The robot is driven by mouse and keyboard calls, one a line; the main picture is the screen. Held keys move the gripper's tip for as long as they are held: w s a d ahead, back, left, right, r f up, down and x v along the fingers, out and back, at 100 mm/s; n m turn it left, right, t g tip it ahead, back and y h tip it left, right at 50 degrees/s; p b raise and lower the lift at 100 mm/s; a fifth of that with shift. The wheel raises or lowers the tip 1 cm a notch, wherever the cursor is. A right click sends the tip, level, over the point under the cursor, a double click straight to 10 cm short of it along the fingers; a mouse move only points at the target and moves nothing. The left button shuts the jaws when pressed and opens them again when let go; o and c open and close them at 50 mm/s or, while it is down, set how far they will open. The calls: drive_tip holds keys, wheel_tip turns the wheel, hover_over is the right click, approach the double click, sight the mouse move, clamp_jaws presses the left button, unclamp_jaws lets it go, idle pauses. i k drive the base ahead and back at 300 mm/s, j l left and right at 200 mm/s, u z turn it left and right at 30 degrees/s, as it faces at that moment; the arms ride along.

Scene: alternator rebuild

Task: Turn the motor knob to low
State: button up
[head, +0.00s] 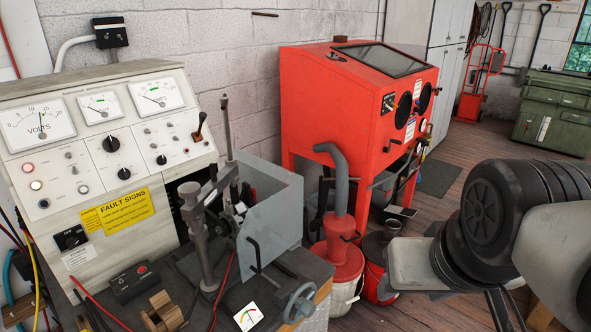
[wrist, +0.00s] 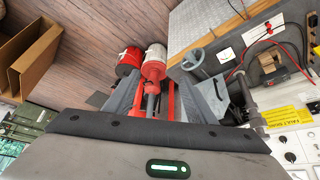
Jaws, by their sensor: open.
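The grey test bench panel (head: 150,125) stands at the left of the head view with meters, lamps and several black knobs. The labels are too small to tell which is the motor knob. In the wrist view part of the panel (wrist: 297,145) shows at the right edge. My gripper (wrist: 165,80) is open and empty, well apart from the panel. My arm shows at right in the head view.
Red cables lie at the front left. Wooden floor is open at the back right.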

sight(124, 175)
drive_tip(key=u, duration=1.55)
